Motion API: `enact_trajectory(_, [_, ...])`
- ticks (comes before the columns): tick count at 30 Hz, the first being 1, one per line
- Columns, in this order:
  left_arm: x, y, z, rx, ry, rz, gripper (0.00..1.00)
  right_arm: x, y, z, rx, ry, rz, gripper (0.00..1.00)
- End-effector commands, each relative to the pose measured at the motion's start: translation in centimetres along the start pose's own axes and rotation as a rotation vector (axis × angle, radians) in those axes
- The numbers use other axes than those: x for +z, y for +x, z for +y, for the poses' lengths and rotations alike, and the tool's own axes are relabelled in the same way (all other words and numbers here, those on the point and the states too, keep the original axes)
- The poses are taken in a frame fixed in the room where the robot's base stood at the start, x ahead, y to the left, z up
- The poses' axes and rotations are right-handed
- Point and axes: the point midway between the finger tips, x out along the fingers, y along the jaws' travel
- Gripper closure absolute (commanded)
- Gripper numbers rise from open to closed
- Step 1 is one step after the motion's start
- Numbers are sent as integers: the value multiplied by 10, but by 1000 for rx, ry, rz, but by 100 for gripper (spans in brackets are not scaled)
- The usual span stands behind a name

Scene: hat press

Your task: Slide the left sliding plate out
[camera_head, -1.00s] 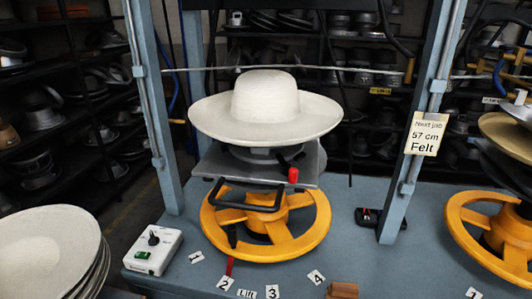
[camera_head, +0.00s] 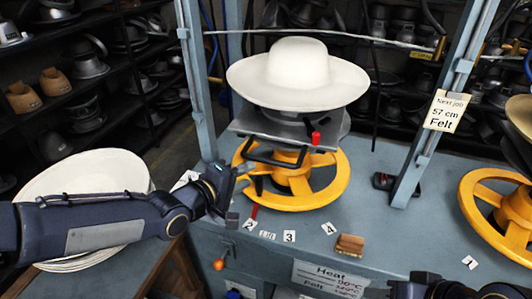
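The grey left sliding plate (camera_head: 250,124) sits under a white wide-brimmed hat (camera_head: 297,72), above a yellow handwheel (camera_head: 333,188). A black bar handle (camera_head: 272,161) sticks out at the plate's front, and a red knob (camera_head: 316,138) stands at its right. My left gripper (camera_head: 243,173) is just left of and slightly below the handle, in front of the handwheel's left rim. Its two fingertips look apart with nothing between them, and I see no grip on the handle. My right gripper (camera_head: 425,287) shows only partly at the bottom edge; its fingers are not clear.
Blue-grey frame posts (camera_head: 196,85) flank the press. A stack of white hat blanks (camera_head: 85,178) lies at left behind my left arm. Number cards and a small brown block (camera_head: 349,244) lie on the blue bench (camera_head: 385,235). A second yellow wheel (camera_head: 475,215) is at right.

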Motion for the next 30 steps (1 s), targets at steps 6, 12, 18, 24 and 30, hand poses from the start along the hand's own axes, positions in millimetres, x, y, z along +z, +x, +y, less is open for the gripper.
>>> enact_trajectory(6, [14,18,26,124,-155,-76,66,-3,-5,-2,0,0,0,62])
enact_trajectory(12, [17,45,29,124,-156,-79,66,-2,-3,-1,0,0,0,62])
enact_trajectory(18, [18,75,35,124,-156,-76,66,-4,-8,-4,0,0,0,62])
enact_trajectory(24, [18,90,35,122,-154,-73,66,-5,-10,-5,0,0,0,62])
enact_trajectory(30, [18,92,35,123,-154,-72,66,-5,-10,-5,0,0,0,62])
